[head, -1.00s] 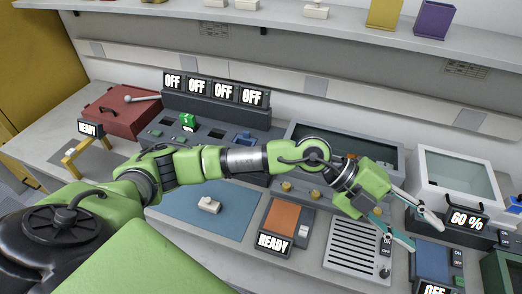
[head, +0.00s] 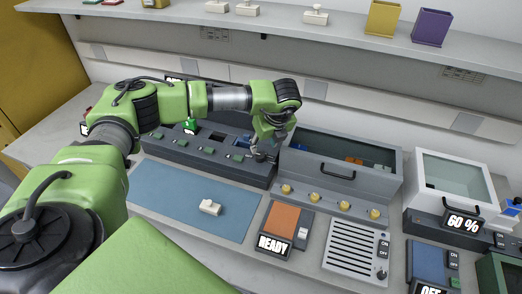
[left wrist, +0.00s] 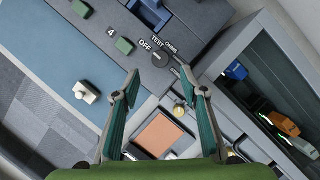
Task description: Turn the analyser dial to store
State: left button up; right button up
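A round dark dial (left wrist: 161,59) sits on the right end of the grey-blue console (left wrist: 205,14) in the left wrist view. Labels OFF and TEST and a third word, too small to read surely, stand around it. A short pale mark shows on the dial; I cannot tell exactly which label it points at. My left gripper (left wrist: 157,80) is open, its two teal fingers apart and empty, with the dial showing beyond and between the tips. In the head view my left gripper (head: 265,153) hangs at the console's right end and hides the dial. My right gripper is not in view.
A grey case (head: 340,160) with a handle and several yellow knobs stands right of the console. A READY unit (head: 283,230), a vented panel (head: 355,250) and a 60 % box (head: 455,180) stand further right.

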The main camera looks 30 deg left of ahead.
aim_at(260, 155)
pick_arm(q)
jog(key=p+x, duration=0.1)
jog(key=x, duration=0.6)
jog(key=shift+w+f+p, duration=0.1)
jog(key=shift+f+p, duration=0.3)
jog(key=shift+f, duration=0.05)
jog(key=c, duration=1.1)
